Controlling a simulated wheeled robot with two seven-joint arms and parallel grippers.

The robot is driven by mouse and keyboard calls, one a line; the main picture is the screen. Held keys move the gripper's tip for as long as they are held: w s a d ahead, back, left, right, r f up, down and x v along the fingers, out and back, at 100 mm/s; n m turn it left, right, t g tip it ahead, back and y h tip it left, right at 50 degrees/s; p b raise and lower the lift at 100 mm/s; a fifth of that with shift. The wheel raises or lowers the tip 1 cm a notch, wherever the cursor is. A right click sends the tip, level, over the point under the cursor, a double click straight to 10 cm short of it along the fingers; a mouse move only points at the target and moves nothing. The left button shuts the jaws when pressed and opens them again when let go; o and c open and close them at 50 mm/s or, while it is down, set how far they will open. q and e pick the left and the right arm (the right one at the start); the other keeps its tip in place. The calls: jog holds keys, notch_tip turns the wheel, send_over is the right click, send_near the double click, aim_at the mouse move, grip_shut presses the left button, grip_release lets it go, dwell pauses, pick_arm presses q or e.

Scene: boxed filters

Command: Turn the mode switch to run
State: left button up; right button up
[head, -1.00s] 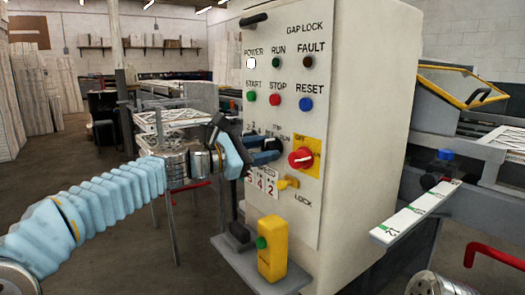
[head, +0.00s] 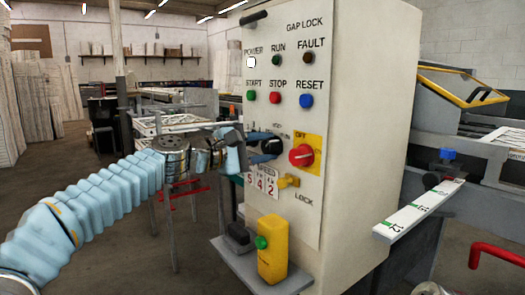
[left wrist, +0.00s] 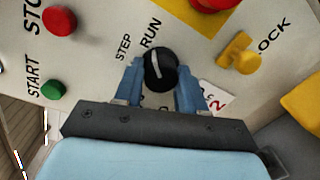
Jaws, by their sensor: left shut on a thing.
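The mode switch is a round black knob with a white pointer line; it shows in the left wrist view (left wrist: 160,68) and on the panel in the head view (head: 272,146). The words STEP and RUN are printed beyond it in the left wrist view. My left gripper (head: 262,143) is shut on the knob, with one blue finger on each side of it, as the left wrist view (left wrist: 160,84) shows. The pointer line runs roughly up and down in that view; which label it marks I cannot tell. The fingers hide part of the switch's lettering. My right gripper is not in view.
The control box (head: 370,130) carries a red rotary switch (head: 301,155) on a yellow plate right of the knob, and a yellow lock (head: 288,181) below. Several buttons sit above. A yellow button box (head: 272,250) stands on the ledge below.

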pick_arm(q)
jog(key=shift+m, duration=0.3)
jog(key=o, duration=1.1)
jog(key=shift+d, duration=0.15)
jog(key=shift+c, duration=0.2)
jog(key=shift+s+a, duration=0.2)
jog(key=shift+a, duration=0.3)
jog(key=b+v, duration=0.3)
jog(key=v, duration=1)
jog(key=shift+s+d+f, duration=0.1)
